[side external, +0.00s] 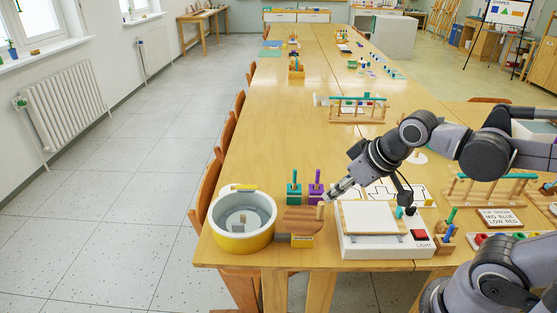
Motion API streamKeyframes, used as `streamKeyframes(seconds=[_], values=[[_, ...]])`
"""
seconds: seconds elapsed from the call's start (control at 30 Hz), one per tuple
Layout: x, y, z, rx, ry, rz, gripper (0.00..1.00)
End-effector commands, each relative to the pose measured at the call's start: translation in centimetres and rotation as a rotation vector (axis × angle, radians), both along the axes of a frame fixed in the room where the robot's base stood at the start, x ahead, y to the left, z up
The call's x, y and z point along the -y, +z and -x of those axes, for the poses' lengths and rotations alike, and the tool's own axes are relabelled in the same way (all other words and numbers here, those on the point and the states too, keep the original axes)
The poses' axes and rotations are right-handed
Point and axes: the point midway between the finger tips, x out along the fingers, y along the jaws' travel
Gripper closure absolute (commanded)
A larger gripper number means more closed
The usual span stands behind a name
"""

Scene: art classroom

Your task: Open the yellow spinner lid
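The yellow spinner (232,243) is a round yellow tub with a pale rim, at the front left of the table. Its grey interior and a small centre piece show from above. A yellow tab (244,187) sits at the far side of its rim. I cannot tell whether a clear lid covers the tub. My gripper (328,196) is to the right of the spinner, apart from it, above the table near a brown round wooden piece (300,219). Its fingers point down and left. They are too small to tell open from shut, and I see nothing held.
A white light box (372,222) with a red switch stands right of the brown piece. Green (294,193) and purple (316,190) peg blocks stand behind. A wooden rack (357,110) is farther back. A sign (500,217) lies at right. Chairs line the left edge.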

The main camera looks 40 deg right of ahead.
Motion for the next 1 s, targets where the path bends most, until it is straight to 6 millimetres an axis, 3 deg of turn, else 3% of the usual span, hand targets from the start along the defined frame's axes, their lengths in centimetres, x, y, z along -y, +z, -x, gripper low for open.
streamKeyframes(seconds=[0.2,0.47,0.77,1.0], values=[[-1.7,1.9,-4.1,-0.104,0.125,0.050,0.66],[-4.4,2.3,-9.3,-0.233,0.286,0.107,0.66],[-8.1,0.3,-15.1,-0.376,0.476,0.165,0.66],[-11.2,-2.9,-18.8,-0.483,0.622,0.202,0.66]])
